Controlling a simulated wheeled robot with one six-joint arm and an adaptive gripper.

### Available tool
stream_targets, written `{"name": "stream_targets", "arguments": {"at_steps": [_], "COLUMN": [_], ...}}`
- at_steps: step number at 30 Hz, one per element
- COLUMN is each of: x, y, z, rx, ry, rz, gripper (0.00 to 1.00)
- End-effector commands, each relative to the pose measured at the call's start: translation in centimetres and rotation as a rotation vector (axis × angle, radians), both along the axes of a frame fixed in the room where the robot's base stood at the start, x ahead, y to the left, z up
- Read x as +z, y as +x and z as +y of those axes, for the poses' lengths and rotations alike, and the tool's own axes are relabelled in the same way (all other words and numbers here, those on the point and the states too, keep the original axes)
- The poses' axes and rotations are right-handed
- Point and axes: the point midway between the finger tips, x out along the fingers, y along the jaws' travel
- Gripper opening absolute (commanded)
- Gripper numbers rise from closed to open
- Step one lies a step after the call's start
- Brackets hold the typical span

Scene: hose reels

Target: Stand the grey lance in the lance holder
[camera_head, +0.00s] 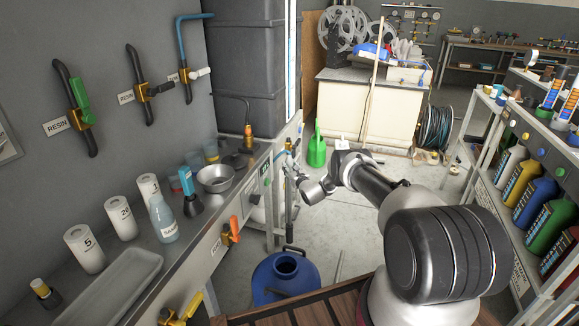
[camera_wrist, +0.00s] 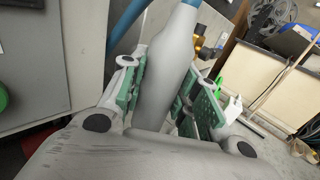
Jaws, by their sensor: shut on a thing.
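In the wrist view my gripper (camera_wrist: 166,88) has its green-padded fingers on both sides of a smooth grey tapered body, which I take to be the grey lance (camera_wrist: 168,72). The lance has a blue part at its upper end and leans a little in that view. In the head view my gripper (camera_head: 297,182) is beside the right edge of the bench, above the floor. The lance is small and partly hidden there, so its lower end cannot be told. I cannot make out the lance holder for certain in either view.
The grey bench (camera_head: 178,250) with bottles and a bowl runs along the left. A blue open-topped container (camera_head: 270,286) stands on the floor below. A green can (camera_head: 316,152) stands farther back.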

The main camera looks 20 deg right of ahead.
Motion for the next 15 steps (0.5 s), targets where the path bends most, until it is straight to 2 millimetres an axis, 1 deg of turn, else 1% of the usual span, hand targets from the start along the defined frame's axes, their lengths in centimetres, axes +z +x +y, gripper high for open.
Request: {"name": "stream_targets", "arguments": {"at_steps": [8,9,11,12,13,15], "x": [0.02,0.02,0.02,0.00,-0.01,-0.03], "y": [0.03,0.03,0.02,0.02,0.01,0.00], "z": [-0.01,-0.01,0.00,-0.01,-0.01,0.00], "rx": [0.000,0.000,0.000,0.000,0.000,0.000], "ry": [0.000,0.000,0.000,0.000,0.000,0.000], "rz": [-0.002,-0.002,-0.001,-0.001,-0.001,-0.001], "gripper": [0.00,0.36,0.47,0.54,0.56,0.56]}}
